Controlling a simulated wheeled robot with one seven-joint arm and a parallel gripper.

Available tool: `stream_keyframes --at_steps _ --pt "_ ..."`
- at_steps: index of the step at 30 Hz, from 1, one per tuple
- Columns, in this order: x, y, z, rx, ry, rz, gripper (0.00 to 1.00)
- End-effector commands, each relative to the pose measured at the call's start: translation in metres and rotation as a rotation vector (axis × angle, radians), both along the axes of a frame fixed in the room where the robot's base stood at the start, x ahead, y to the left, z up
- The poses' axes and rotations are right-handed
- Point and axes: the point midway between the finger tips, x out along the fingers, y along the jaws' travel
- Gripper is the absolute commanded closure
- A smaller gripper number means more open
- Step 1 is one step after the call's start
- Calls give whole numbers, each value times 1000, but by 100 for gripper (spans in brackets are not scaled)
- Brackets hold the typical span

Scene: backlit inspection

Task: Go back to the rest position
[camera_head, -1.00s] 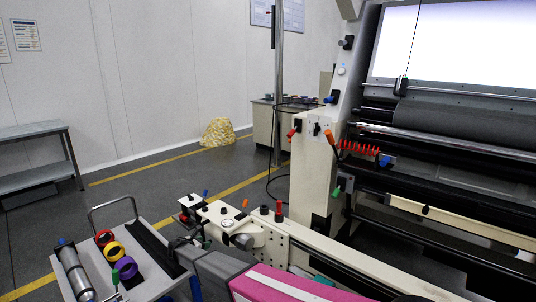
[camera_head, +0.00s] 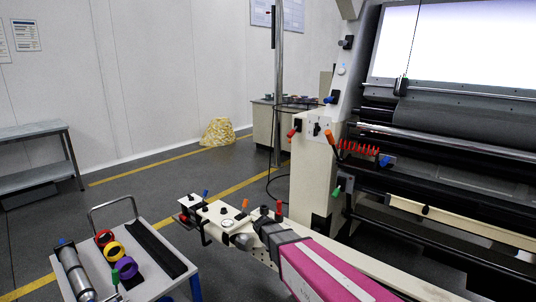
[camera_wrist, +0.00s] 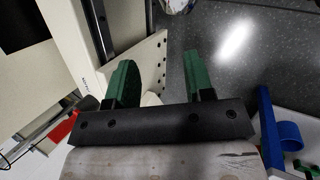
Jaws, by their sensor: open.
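My gripper (camera_wrist: 157,70) shows in the wrist view as two green fingers standing well apart on a dark bar. It is open, with nothing between the fingers. The cream-coloured machine frame lies behind the left finger, and dark speckled floor behind the right one. In the head view my pink and grey arm reaches from the lower right to the machine's pale bracket (camera_head: 228,222). The fingers cannot be made out there, and I cannot tell whether the arm touches the bracket.
A cart (camera_head: 153,290) at lower left carries a metal cylinder (camera_head: 75,272) and red, yellow and purple rolls. The large roller machine (camera_head: 450,150) fills the right side. A grey bench (camera_head: 35,130) stands by the left wall.

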Motion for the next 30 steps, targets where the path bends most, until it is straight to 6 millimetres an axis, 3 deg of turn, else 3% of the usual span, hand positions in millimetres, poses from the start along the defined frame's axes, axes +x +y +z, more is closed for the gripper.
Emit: stream_keyframes --at_steps 1,6,12,15,21,30 --pt "-21 -23 9 47 -7 -84 52" --pt "-68 -73 28 211 -30 -383 52" --pt "-122 -114 49 383 -50 -721 52" --pt "-141 -126 58 448 -55 -847 52" --pt "-157 -135 67 511 -57 -974 52" --pt "-157 -135 67 516 -57 -985 52"
